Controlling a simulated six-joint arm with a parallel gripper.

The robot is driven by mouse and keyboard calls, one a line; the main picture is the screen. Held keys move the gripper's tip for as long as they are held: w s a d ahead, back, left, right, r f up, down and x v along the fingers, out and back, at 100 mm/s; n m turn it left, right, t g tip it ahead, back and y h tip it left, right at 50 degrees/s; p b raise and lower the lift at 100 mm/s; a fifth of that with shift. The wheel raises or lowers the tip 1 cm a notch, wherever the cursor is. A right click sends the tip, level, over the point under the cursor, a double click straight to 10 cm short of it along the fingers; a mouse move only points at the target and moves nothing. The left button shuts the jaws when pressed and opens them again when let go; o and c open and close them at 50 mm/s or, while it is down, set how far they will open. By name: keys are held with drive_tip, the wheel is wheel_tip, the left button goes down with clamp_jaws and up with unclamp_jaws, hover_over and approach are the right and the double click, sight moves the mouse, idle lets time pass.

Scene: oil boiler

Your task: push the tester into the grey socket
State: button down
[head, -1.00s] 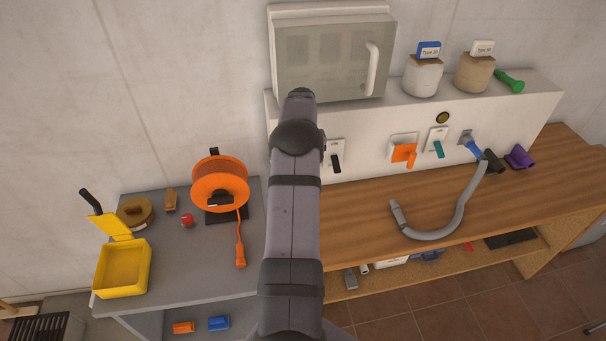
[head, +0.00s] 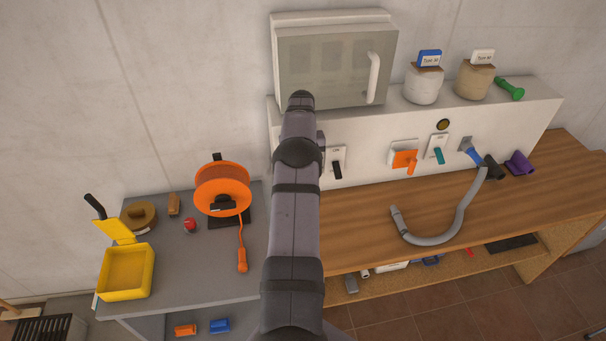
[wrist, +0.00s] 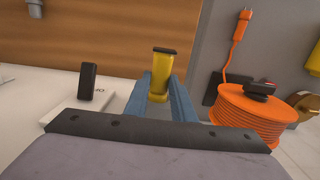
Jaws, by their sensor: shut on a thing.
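The tester is a yellow block with a black end (wrist: 159,72), seen in the wrist view. It sits between the two blue fingers of my gripper (wrist: 158,92), which is shut on it. In the head view my arm hides both gripper and tester. A small grey patch on the white panel shows just left of the fingers in the wrist view; I cannot tell if it is the grey socket. In the head view a grey wall plate (head: 466,145) on the right holds a blue plug. Whether the tester touches anything is hidden.
A black-levered switch (wrist: 87,82) stands left of my fingers. An orange cable reel (wrist: 250,115) is close on the right; it also shows in the head view (head: 222,190). A grey hose (head: 440,238) lies on the wooden counter (head: 360,240). A cabinet (head: 325,65) stands above the panel.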

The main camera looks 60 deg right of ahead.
drive_tip(key=shift+w+d+r, duration=0.1)
drive_tip(key=c, duration=1.5)
unclamp_jaws()
drive_tip(key=shift+c, duration=0.2)
drive_tip(key=shift+o, duration=0.7)
drive_tip(key=shift+w+d, duration=0.1)
drive_tip(key=shift+r+b, duration=0.6)
drive_tip(key=shift+r, duration=0.1)
drive_tip(key=shift+r+b, duration=0.45)
drive_tip(key=shift+r, duration=2.4)
drive_tip(key=b, duration=0.3)
drive_tip(key=shift+s+a+f, duration=0.2)
drive_tip(key=shift+a, duration=0.05)
